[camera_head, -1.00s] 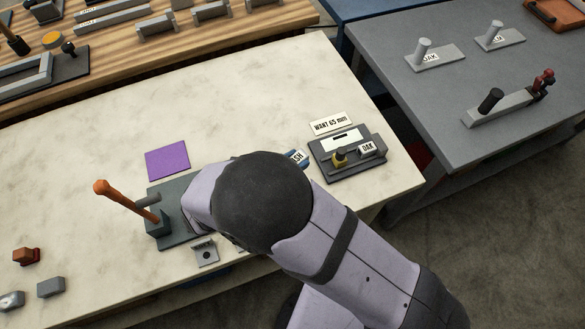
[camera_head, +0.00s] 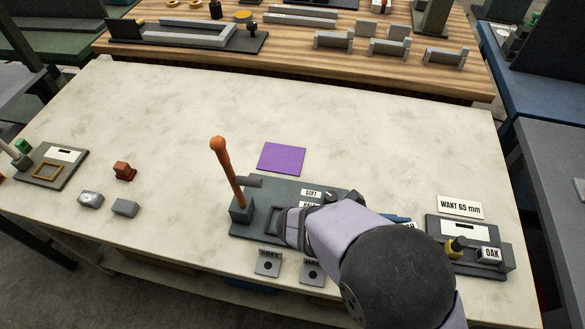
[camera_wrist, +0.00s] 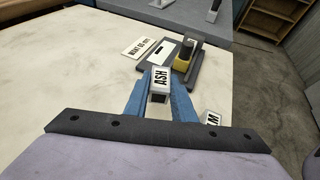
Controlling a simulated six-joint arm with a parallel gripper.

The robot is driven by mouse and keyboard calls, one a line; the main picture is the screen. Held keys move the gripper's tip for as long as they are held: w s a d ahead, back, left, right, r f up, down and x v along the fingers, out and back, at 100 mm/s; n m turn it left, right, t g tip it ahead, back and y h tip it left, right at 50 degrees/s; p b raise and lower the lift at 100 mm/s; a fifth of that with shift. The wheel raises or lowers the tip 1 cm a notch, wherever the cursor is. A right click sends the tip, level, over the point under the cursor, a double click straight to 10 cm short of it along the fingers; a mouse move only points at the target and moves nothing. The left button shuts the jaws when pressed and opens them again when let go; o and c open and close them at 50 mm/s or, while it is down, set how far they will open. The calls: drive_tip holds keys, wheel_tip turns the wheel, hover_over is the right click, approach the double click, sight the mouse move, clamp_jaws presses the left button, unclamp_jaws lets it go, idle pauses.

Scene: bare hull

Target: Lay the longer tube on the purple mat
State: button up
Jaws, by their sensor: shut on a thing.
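The purple mat (camera_head: 282,158) lies flat and bare on the pale worktop, behind the green-grey lever fixture (camera_head: 262,228). My gripper (camera_wrist: 160,88) has blue fingers, shut on a pale piece marked ASH (camera_wrist: 160,77). In the head view my arm hides most of my gripper (camera_head: 400,219); a little blue shows right of the fixture, in front of the mat's level. I cannot make out a pair of tubes to compare, nor tell whether the held piece is a tube. A short grey cylinder (camera_head: 251,181) sticks out beside the orange lever (camera_head: 227,170).
A gauge stand (camera_head: 470,245) with a block marked OAK (camera_head: 489,254) and a WANT 65 mm card (camera_head: 460,207) stand at right. Two small brackets (camera_head: 267,263) sit at the front edge. Grey blocks (camera_head: 125,207) and a red-brown piece (camera_head: 123,170) lie left. The worktop's back is clear.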

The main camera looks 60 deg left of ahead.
drive_tip(key=shift+n+y, duration=0.4)
drive_tip(key=w+a+b, duration=0.1)
drive_tip(key=b, duration=0.1)
drive_tip(key=w+a+f+b, duration=0.1)
drive_tip(key=a+b, duration=0.1)
drive_tip(key=b, duration=0.1)
drive_tip(key=w+a+f+b, duration=0.1)
drive_tip(key=a+b, duration=0.1)
drive_tip(key=shift+f, duration=0.1)
drive_tip(key=a+y+b, duration=0.1)
drive_tip(key=a, duration=0.1)
drive_tip(key=w+a+r+n+y+b, duration=0.1)
drive_tip(key=a, duration=0.1)
drive_tip(key=a+r+n+t+y+b, duration=0.1)
drive_tip(key=a, duration=0.2)
drive_tip(key=shift+w+a+b, duration=0.1)
drive_tip(key=shift+w+b, duration=0.2)
drive_tip(key=s+a+r+n+y, duration=0.2)
drive_tip(key=a+r+n+y, duration=0.45)
drive_tip(key=a, duration=0.45)
drive_tip(key=n+g+y, duration=0.8)
drive_tip(key=n, duration=0.1)
hover_over(283, 162)
drive_tip(key=shift+f+b, duration=3.55)
drive_tip(key=shift+f, duration=1.45)
drive_tip(key=shift+f, duration=0.15)
